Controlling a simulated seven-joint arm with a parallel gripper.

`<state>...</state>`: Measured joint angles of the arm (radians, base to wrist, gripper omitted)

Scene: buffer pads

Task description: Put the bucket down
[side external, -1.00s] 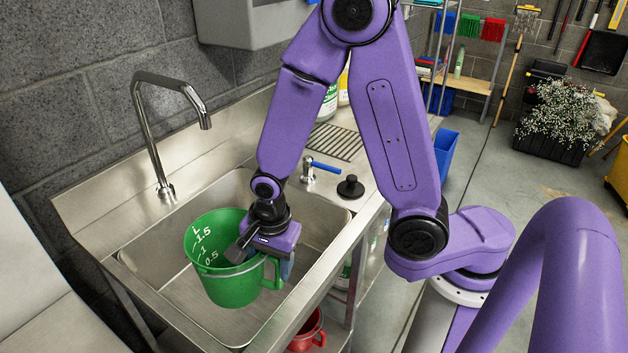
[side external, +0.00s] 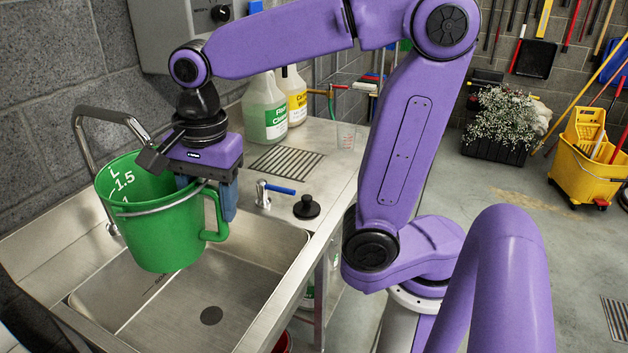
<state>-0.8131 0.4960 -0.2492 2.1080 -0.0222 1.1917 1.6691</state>
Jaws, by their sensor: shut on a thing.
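The green bucket (side external: 160,235) with white volume marks hangs upright above the sink basin (side external: 255,262), near its left side. My gripper (side external: 222,198) is shut on the bucket at its right side, by the handle. The exact contact of the fingers is partly hidden by the bucket's rim and handle.
The curved metal faucet (side external: 82,130) stands close behind the bucket. A blue-handled valve (side external: 275,190) and a black stopper (side external: 307,206) are on the right counter. The right part of the basin is clear.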

